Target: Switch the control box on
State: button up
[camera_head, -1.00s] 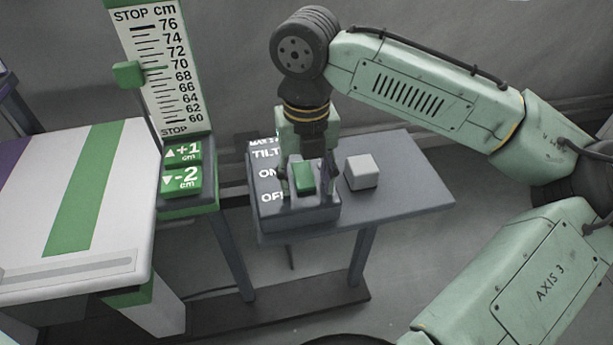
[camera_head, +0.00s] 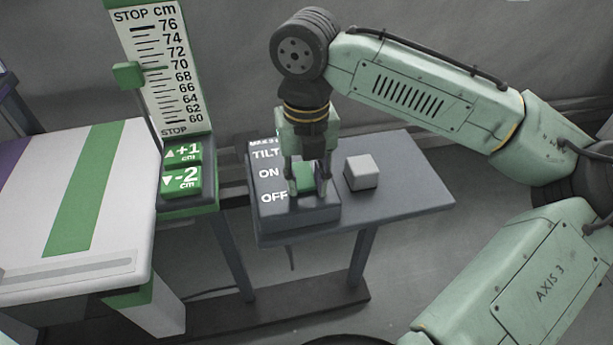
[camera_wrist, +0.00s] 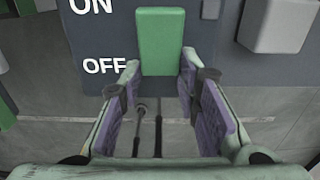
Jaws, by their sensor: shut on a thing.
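The control box (camera_head: 290,215) is a dark box on a grey table, with white TILT, ON and OFF labels on its left part. It also shows in the wrist view (camera_wrist: 112,32). A green switch block (camera_head: 304,178) stands on the box, right of the labels. My gripper (camera_head: 307,188) points down over the box and is shut on the green switch, one finger on each side. In the wrist view the switch (camera_wrist: 160,40) sits between my fingertips (camera_wrist: 160,70). The fingers partly hide the switch in the head view.
A light grey cube (camera_head: 361,172) stands on the table (camera_head: 415,185) close right of the box. Green +1 and -2 cm buttons (camera_head: 182,180) and a height scale (camera_head: 165,70) stand to the left. A white table with a green stripe (camera_head: 85,190) is at far left.

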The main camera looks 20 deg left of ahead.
jog(key=shift+r+p, duration=0.3)
jog(key=shift+p, duration=0.3)
jog(key=p, duration=0.1)
jog(key=g+p, duration=0.1)
jog(key=p, duration=0.1)
jog(key=shift+w+a+r+h, duration=0.1)
jog(key=shift+a+r+h, duration=0.1)
jog(key=shift+r+h, duration=0.2)
jog(key=g+p, duration=0.1)
jog(key=p, duration=0.1)
jog(key=g+h+p, duration=0.1)
jog(key=p, duration=0.1)
jog(key=shift+w+a+r, duration=0.1)
jog(key=shift+w+r, duration=0.05)
jog(key=shift+w, duration=0.15)
jog(key=shift+w+f+g+h+p, duration=0.1)
jog(key=shift+f+g+h+p, duration=0.25)
jog(key=shift+p, duration=0.85)
jog(key=o, duration=1.2)
jog(key=shift+c, duration=0.2)
